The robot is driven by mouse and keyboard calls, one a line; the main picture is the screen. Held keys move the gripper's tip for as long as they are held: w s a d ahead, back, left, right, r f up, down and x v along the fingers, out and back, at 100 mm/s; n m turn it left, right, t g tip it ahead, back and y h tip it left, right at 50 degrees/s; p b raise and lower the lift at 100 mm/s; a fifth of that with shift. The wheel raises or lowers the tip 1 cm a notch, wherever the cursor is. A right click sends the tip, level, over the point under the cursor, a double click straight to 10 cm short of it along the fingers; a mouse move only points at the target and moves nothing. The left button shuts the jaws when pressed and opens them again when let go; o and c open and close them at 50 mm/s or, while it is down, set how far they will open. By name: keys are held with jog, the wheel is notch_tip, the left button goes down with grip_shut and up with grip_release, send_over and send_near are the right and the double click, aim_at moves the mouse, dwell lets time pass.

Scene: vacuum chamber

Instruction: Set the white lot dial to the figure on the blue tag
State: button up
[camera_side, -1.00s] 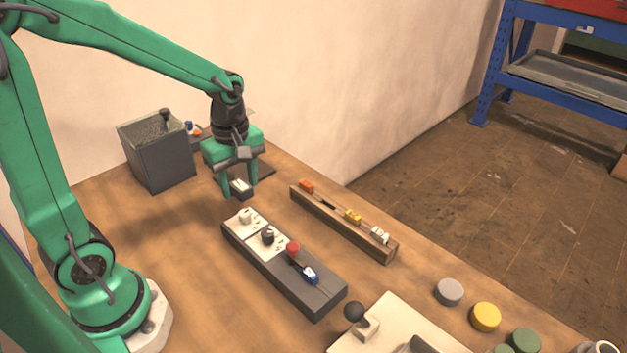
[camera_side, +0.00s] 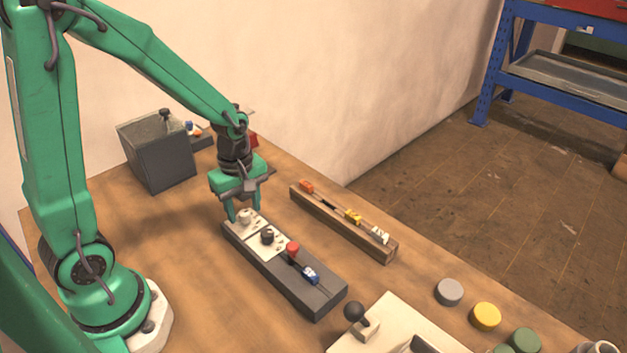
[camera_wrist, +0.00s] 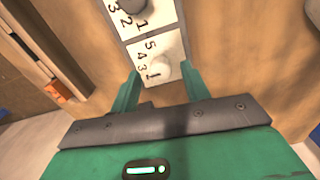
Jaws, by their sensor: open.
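The white lot dial (camera_side: 245,215) is a small round knob on a white plate at the far left end of the dark block (camera_side: 318,306). My gripper (camera_side: 244,210) is open and lowered over it. In the wrist view, the white dial (camera_wrist: 161,70) sits between the two fingertips, with gaps showing. Black figures, among them 5, 4, 3 and 1, stand beside it; its pointer is not clear.
A dark dial (camera_side: 267,236) and a red knob (camera_side: 292,249) are beside the white dial. A wooden rail (camera_side: 340,224) with orange, yellow and white pieces lies to the right. A grey bin (camera_side: 158,160) stands behind left. Coloured discs (camera_side: 486,316) lie front right.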

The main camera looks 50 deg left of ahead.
jog(key=shift+f, duration=0.4)
jog(key=c, duration=1)
